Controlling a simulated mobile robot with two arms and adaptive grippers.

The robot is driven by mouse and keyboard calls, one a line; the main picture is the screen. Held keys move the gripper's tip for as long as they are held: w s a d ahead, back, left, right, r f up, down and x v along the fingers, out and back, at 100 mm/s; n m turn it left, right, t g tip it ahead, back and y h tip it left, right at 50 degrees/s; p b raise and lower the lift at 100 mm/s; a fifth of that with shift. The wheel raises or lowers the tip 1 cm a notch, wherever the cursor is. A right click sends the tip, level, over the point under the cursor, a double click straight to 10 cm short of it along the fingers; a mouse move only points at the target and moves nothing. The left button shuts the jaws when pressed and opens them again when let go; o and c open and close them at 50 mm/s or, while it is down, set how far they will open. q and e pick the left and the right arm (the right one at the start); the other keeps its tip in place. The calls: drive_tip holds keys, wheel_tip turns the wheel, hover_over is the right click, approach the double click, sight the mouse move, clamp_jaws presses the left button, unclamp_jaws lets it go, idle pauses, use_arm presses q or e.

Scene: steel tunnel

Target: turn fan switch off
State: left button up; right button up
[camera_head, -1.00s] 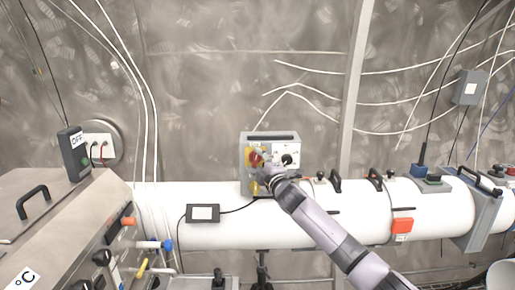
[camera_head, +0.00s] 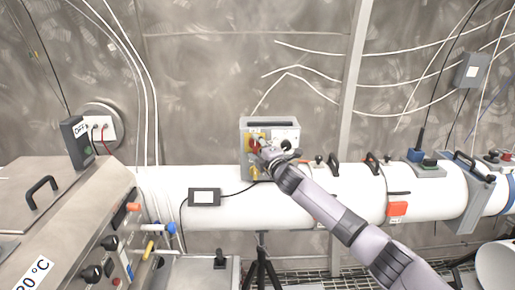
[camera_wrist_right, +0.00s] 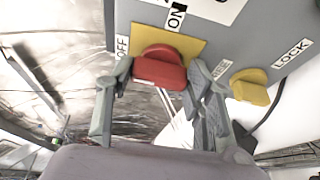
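The fan switch is a red knob (camera_wrist_right: 160,70) on a yellow plate (camera_wrist_right: 190,45) on a grey control box (camera_head: 246,165). In the right wrist view, OFF is printed left of the plate and ON above it. The knob's exact pointing direction is unclear. My right gripper (camera_wrist_right: 158,78) is open, with one finger on each side of the red knob, very near it; firm contact cannot be made out. In the head view my right gripper (camera_head: 264,152) covers part of the box front. My left gripper is not in view.
A yellow knob (camera_wrist_right: 250,86) sits just right of my right fingers, near a LOCK label. The box stands on a white pipe (camera_head: 340,195) with valves and clamps. A steel cabinet (camera_head: 75,225) with knobs stands at the left.

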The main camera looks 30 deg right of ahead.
drive_tip(key=o, duration=0.4)
drive_tip(key=shift+a, duration=0.1)
drive_tip(key=s, duration=1.2)
drive_tip(key=shift+a, duration=0.3)
